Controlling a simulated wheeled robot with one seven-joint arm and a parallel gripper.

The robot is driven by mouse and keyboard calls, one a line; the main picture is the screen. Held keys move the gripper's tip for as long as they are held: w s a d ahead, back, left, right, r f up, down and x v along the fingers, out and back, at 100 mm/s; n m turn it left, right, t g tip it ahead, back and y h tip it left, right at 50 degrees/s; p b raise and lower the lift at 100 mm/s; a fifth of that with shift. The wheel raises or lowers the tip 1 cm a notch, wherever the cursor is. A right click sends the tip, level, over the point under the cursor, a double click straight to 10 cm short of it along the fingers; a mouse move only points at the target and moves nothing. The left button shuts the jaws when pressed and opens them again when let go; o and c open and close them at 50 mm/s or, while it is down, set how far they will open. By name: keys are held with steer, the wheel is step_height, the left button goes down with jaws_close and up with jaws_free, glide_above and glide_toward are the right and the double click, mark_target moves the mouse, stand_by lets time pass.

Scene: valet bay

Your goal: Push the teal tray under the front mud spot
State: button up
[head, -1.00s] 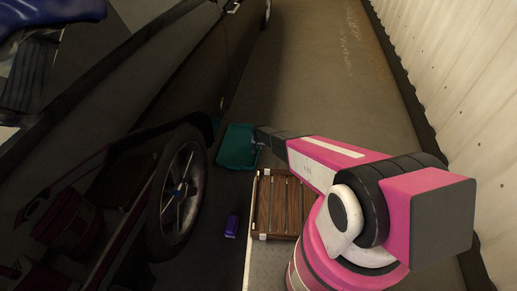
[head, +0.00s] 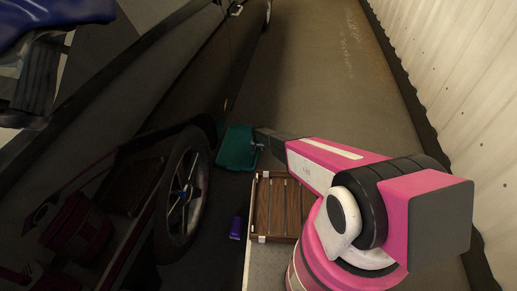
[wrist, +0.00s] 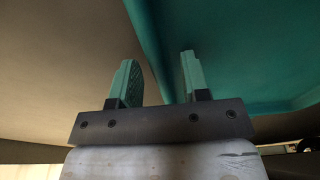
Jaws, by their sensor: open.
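The teal tray (head: 236,150) lies on the floor beside the dark car (head: 150,95), just beyond its near wheel, with its left edge close to the car's lower side. My gripper (head: 257,146) is at the tray's right side. In the wrist view the gripper (wrist: 158,82) is open, and the tray (wrist: 245,45) fills the upper right. The tray's edge runs between the two fingers, with the right finger in front of teal. I cannot tell whether they touch. A small orange-brown mark (head: 225,105) shows on the car's side; I cannot tell if it is the front mud spot.
A wooden slatted crate (head: 274,205) stands in front of me, below the tray in the picture. A small purple object (head: 236,228) lies left of it, near the car's wheel (head: 184,195). The floor (head: 310,80) beyond is clear up to the corrugated wall (head: 455,75).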

step_height(320, 180, up, 11)
steer(key=s, duration=0.1)
steer(key=shift+s+f, duration=0.15)
steer(key=shift+s, duration=0.15)
stand_by(0.6)
